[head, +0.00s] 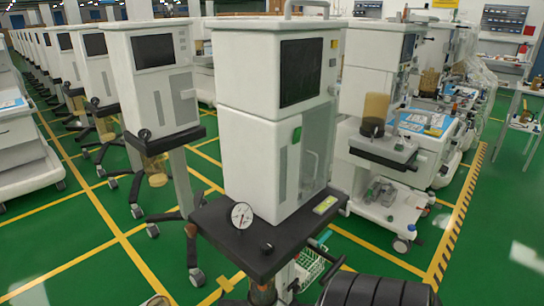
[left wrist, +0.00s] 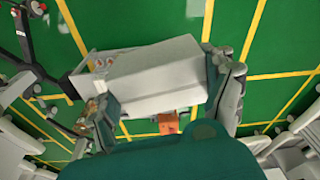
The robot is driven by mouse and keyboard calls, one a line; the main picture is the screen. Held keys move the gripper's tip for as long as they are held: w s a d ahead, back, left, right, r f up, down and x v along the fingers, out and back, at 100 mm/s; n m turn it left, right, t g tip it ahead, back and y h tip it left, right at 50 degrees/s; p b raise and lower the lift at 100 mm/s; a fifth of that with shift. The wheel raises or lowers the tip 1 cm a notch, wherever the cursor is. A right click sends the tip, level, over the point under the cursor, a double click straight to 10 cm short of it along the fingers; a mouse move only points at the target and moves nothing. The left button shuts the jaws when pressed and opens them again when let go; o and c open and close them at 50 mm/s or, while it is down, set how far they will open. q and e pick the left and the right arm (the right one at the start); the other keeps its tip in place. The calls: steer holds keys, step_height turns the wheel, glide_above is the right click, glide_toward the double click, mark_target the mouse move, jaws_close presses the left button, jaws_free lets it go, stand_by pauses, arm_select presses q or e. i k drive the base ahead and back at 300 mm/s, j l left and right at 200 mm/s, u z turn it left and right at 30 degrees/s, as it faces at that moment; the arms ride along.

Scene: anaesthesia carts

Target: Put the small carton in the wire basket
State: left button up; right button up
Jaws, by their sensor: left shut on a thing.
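In the left wrist view, my left gripper (left wrist: 165,92) has its two dark fingers on opposite sides of a pale grey-white box, which I take to be the small carton (left wrist: 150,72). It is shut on this carton and holds it tilted over the green floor. A white wire basket (head: 312,264) shows low in the head view, below the front cart's black shelf and partly hidden by it. I cannot make out what is inside the basket. Neither gripper shows in the head view, and my right gripper is in neither view.
A white anaesthesia cart (head: 252,160) stands close in front, with a gauge (head: 241,215) on its black shelf (head: 270,240). More carts stand in rows behind it. A cart with a brown canister (head: 375,112) is at right. The green floor is open at far right.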

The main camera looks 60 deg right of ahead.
mark_target(307, 264)
steer(key=k+l, duration=0.25)
steer(key=k, duration=0.25)
steer(key=k+l, duration=0.25)
steer(key=k, duration=0.25)
steer(key=k+l, duration=0.15)
steer(key=l, duration=0.25)
steer(key=k+l, duration=0.15)
steer(key=l, duration=0.25)
steer(key=k+l+u, duration=0.1)
steer(key=l, duration=0.3)
steer(key=k+l, duration=0.15)
steer(key=l, duration=0.25)
steer(key=k+l, duration=0.15)
steer(key=l, duration=0.25)
steer(key=k+l+u, duration=0.1)
steer(key=l, duration=0.3)
steer(key=k, duration=0.05)
